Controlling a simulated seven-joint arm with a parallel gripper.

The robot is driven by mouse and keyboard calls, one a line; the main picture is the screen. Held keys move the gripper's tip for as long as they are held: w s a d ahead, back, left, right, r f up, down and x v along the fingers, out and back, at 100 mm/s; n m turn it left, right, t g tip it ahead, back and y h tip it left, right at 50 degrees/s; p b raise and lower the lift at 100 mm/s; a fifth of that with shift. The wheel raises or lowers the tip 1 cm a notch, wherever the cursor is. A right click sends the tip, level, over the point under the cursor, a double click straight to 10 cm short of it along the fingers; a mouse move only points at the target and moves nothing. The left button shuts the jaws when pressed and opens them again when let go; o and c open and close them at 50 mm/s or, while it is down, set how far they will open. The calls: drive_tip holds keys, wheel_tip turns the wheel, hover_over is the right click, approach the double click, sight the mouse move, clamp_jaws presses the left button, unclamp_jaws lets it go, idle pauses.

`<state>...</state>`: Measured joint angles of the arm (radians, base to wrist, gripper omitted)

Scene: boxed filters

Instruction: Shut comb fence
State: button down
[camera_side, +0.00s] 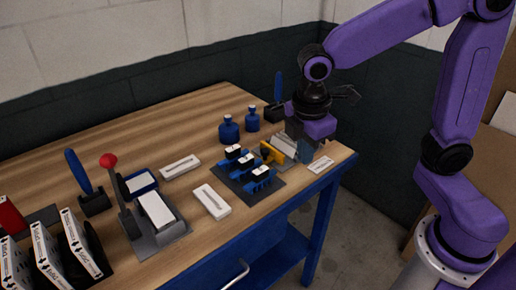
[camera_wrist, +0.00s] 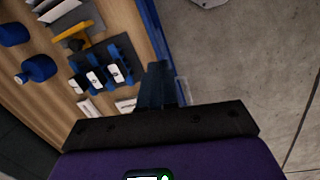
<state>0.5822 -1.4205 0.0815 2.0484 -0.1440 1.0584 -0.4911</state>
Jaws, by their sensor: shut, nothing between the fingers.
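A yellow piece (camera_side: 271,153), which I take to be the comb fence, stands at the right end of a dark plate (camera_side: 268,187). It also shows in the wrist view (camera_wrist: 72,33). Whether it is open or shut I cannot tell. Beside it on the plate are blue holders with white, dark-marked blocks (camera_side: 240,160), also in the wrist view (camera_wrist: 95,77). My gripper (camera_side: 304,158) is shut and empty, low near the table's right end, to the right of the yellow piece and apart from it. Its fingers show in the wrist view (camera_wrist: 158,75).
Two blue bottles (camera_side: 229,130) stand behind the plate. A grey-white block (camera_side: 285,145) is close beside my gripper, and a white label plate (camera_side: 320,165) lies near the table edge. White slotted plates (camera_side: 212,201), a red-knobbed lever press (camera_side: 109,162) and boxed filters (camera_side: 80,245) are to the left.

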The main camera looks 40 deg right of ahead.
drive_tip(key=w+n, duration=0.1)
drive_tip(key=w, duration=0.5)
drive_tip(key=w+f+n+h, duration=0.1)
drive_tip(key=w, duration=0.5)
drive_tip(key=w+f+n+h, duration=0.1)
drive_tip(key=w, duration=0.4)
drive_tip(key=shift+w+a+f+n, duration=0.1)
drive_tip(key=shift+w+a+n, duration=0.1)
drive_tip(key=shift+w+n, duration=0.15)
drive_tip(key=shift+w+d+f, duration=0.1)
drive_tip(key=shift+w, duration=0.2)
approach(271, 155)
drive_tip(key=a+f, duration=0.1)
drive_tip(key=f, duration=0.1)
drive_tip(key=a+f, duration=0.1)
drive_tip(key=shift+w+a+f, duration=0.15)
drive_tip(key=shift+a+f, duration=0.25)
drive_tip(key=shift+d, duration=0.1)
drive_tip(key=d, duration=0.3)
drive_tip(key=shift+d, duration=0.35)
